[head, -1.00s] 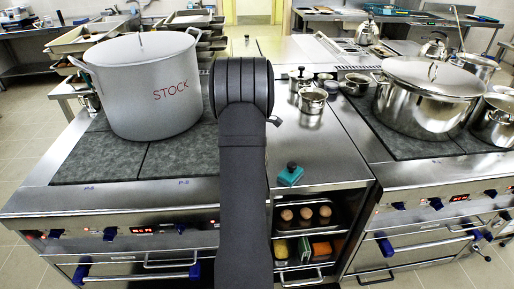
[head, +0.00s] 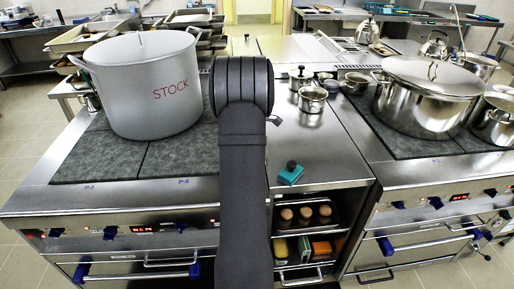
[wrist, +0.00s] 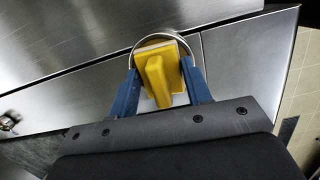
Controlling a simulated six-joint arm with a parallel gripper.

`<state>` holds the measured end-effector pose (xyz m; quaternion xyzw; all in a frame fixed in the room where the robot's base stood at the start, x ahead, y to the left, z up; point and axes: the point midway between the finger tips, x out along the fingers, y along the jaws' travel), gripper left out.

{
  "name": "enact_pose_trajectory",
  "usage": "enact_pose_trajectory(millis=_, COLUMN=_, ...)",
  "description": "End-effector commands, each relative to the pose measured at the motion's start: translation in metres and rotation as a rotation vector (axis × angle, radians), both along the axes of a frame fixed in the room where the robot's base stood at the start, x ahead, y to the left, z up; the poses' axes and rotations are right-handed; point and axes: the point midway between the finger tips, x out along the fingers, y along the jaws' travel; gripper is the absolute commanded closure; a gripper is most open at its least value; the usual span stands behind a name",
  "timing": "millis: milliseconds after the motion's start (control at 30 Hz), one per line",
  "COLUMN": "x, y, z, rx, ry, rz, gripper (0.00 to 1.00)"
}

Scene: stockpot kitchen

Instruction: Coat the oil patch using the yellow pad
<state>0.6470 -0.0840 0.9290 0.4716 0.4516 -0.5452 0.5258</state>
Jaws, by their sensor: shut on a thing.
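The yellow pad (wrist: 153,47) shows in the wrist view with its yellow grip pointing toward the camera. My gripper (wrist: 160,70) has its two blue fingers on either side of that grip and is shut on it. The pad is over the bare steel worktop; I cannot tell whether it touches it. A thin pale ring (wrist: 136,54) shows around the pad's far side and may mark the oil patch, but the pad covers most of its inside. In the head view my arm hides the gripper and pad.
A teal block with a dark knob (head: 290,174) lies near the worktop's front edge. A large STOCK pot (head: 150,90) stands left, a lidded steel pot (head: 428,100) right. An open shelf (head: 308,285) below holds several items.

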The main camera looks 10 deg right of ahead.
Motion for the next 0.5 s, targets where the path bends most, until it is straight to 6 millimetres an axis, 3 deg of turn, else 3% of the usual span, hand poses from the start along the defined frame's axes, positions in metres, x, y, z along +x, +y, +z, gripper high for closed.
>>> enact_pose_trajectory(millis=133, x=0.0, y=0.0, z=0.002, rx=0.0, ry=0.002, rz=0.0, gripper=0.73)
enact_pose_trajectory(millis=500, x=0.0, y=0.0, z=0.033, rx=0.0, ry=0.0, rz=0.0, gripper=0.73)
